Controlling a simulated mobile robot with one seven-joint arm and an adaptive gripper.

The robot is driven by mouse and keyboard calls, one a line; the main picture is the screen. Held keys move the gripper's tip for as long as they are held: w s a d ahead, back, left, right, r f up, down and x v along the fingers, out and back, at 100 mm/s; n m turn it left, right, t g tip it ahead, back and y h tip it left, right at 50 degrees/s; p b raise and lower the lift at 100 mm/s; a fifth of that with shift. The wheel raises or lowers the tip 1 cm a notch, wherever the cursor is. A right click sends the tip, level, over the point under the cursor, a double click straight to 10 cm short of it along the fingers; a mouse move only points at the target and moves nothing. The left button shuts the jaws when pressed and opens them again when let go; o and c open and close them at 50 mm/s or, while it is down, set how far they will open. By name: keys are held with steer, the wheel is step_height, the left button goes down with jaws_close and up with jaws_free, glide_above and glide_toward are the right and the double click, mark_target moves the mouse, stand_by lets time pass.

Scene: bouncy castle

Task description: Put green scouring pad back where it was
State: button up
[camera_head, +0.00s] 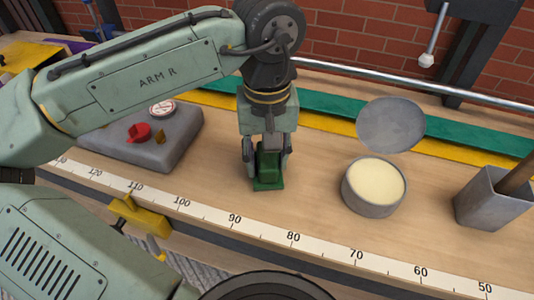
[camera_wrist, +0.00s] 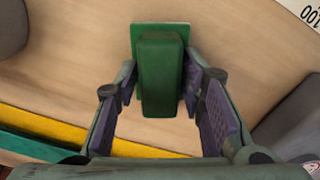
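The green scouring pad (camera_head: 268,168) is a green block with a flatter, wider green base. In the head view it is on the wooden bench top, near the ruler's edge between the 80 and 100 marks. My gripper (camera_head: 267,162) points down over it, one finger on each side. In the wrist view the pad (camera_wrist: 161,75) lies between the purple-lined fingers of my gripper (camera_wrist: 160,80). A narrow strip of wood shows between the left finger and the block; the right finger is very close to it. The fingers look open around the pad. Its underside is hidden.
A round tin of cream-coloured paste (camera_head: 374,188) stands right of my gripper, its grey lid (camera_head: 391,124) behind it. A square grey pot (camera_head: 491,200) stands farther right. A grey block with a red knob (camera_head: 150,140) is at left. A rail (camera_head: 400,85) runs behind.

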mark_target(268, 155)
steer(key=shift+o, duration=1)
step_height(268, 155, up, 12)
steer(key=shift+r, duration=0.25)
steer(key=shift+d, duration=0.1)
